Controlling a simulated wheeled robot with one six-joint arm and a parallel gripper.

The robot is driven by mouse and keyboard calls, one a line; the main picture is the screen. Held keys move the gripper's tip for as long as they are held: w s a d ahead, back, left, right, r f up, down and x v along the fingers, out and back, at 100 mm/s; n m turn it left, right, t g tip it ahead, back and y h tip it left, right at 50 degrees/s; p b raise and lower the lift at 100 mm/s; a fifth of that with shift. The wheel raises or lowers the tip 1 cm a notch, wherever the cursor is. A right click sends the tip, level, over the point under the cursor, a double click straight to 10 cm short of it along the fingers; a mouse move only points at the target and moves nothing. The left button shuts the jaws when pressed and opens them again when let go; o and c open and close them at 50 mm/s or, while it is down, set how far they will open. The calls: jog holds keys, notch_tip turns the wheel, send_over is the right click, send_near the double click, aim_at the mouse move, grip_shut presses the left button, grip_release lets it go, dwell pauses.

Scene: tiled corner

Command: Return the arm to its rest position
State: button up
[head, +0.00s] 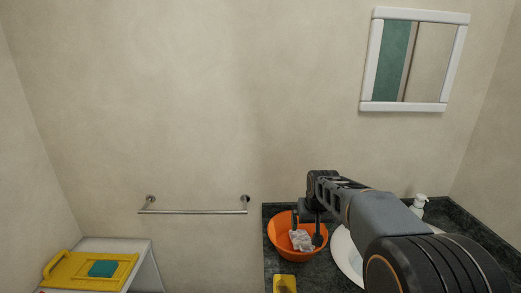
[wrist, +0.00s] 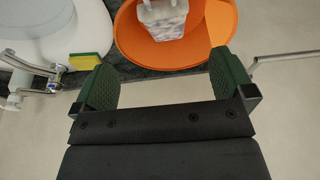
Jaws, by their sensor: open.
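My gripper (head: 308,232) reaches over the orange bowl (head: 282,241) on the dark counter in the head view. In the wrist view my gripper (wrist: 165,82) is open, with its two green fingers apart and nothing between them. The orange bowl (wrist: 190,52) lies beyond the fingertips. A whitish, patterned item (head: 301,240) sits in the bowl and also shows in the wrist view (wrist: 162,17). My arm stretches from the lower right over the counter and hides part of the sink.
A white sink (head: 345,256) and a soap bottle (head: 419,204) are on the counter (head: 268,216). A yellow sponge (head: 285,284) lies near the bowl. A towel bar (head: 195,212) and a mirror (head: 414,60) are on the walls.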

jog(key=s+t, duration=0.1)
jog(key=s, duration=2.2)
jog(key=shift+r, duration=0.25)
jog(key=shift+r, duration=0.5)
